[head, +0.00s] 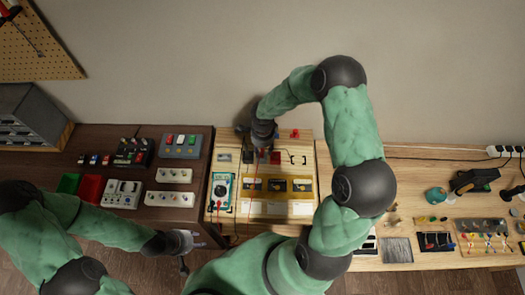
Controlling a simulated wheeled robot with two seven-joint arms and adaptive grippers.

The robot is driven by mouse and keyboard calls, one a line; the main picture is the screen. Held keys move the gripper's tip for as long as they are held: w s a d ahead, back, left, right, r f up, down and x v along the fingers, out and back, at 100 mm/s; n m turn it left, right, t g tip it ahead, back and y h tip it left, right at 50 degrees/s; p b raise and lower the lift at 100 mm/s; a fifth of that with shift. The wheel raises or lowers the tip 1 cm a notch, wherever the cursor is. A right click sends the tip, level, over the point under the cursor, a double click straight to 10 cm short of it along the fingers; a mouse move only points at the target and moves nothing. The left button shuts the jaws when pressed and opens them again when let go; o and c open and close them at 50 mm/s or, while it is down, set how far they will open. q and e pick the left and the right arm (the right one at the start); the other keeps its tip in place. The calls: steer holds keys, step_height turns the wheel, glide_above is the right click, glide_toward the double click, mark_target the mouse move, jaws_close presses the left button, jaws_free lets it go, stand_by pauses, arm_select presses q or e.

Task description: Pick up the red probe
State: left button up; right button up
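A teal multimeter (222,186) lies at the left of the light wooden board (306,222). Thin red and dark leads run near it. A red lead (255,182) runs up the board toward my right gripper (262,148). The red probe itself is too small and too covered to make out. My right gripper points down over the back of the board, and its fingers are mostly hidden by its own wrist. My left gripper (192,250) is low, in front of the dark table's edge, with its fingers apart and empty.
The dark table (150,215) holds power strips (174,175), switch boxes (181,145), and red and green bins (90,187). A red part (295,134) sits at the board's back edge. The right table has a black tool (475,180) and small parts. A wall rises behind.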

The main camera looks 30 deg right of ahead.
steer(key=shift+f, duration=0.55)
jaws_close()
steer(key=shift+r, duration=0.15)
